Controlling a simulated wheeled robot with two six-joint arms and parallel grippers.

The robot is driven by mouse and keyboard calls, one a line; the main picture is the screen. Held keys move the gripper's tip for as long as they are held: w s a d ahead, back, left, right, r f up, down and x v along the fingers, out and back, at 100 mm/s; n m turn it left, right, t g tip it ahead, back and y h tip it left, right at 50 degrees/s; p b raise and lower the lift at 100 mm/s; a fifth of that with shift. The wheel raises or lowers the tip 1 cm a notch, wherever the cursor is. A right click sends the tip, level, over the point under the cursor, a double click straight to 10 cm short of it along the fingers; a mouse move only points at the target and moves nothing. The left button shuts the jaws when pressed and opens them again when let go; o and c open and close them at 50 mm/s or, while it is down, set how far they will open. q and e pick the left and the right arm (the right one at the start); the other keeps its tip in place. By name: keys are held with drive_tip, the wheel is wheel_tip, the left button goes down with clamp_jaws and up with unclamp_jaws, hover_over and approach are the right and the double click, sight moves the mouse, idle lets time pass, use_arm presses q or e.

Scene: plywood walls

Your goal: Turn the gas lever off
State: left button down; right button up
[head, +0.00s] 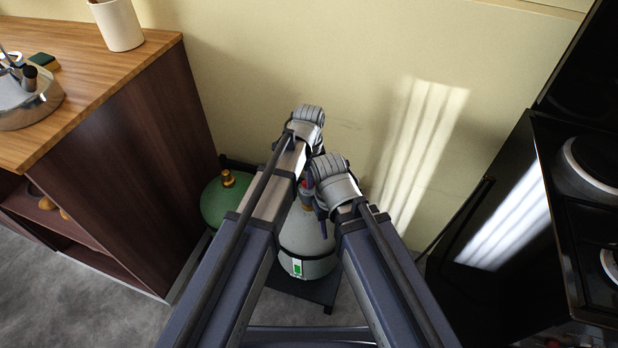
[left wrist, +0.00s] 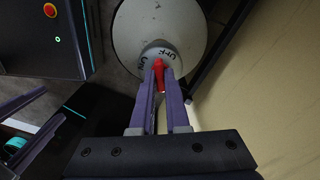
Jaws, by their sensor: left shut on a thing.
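A grey gas cylinder (head: 308,250) with a green-marked label stands on a dark low stand below my arms. Its pale top also shows in the left wrist view (left wrist: 165,22). A round lettered collar (left wrist: 160,52) sits around the valve, and a red lever (left wrist: 158,70) sticks out from it. My left gripper (left wrist: 159,78) is shut on the red lever, one purple finger on each side. In the head view my wrists and arms hide most of the valve. My right wrist is over the cylinder; its fingers are too hidden to judge.
A green cylinder (head: 218,199) with a brass valve stands to the left, beside a wooden cabinet (head: 130,170). A yellow wall (head: 350,70) is close behind. A black stove (head: 535,230) stands on the right. Grey floor (head: 90,310) is free at the lower left.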

use_arm(q)
drive_tip(key=m, duration=0.5)
drive_tip(key=shift+m, duration=0.3)
idle(0.4)
drive_tip(key=c, duration=0.9)
unclamp_jaws()
drive_tip(key=shift+r, duration=0.15)
wheel_tip(320, 180, up, 8)
drive_tip(key=p, duration=0.8)
drive_tip(key=shift+f, duration=0.2)
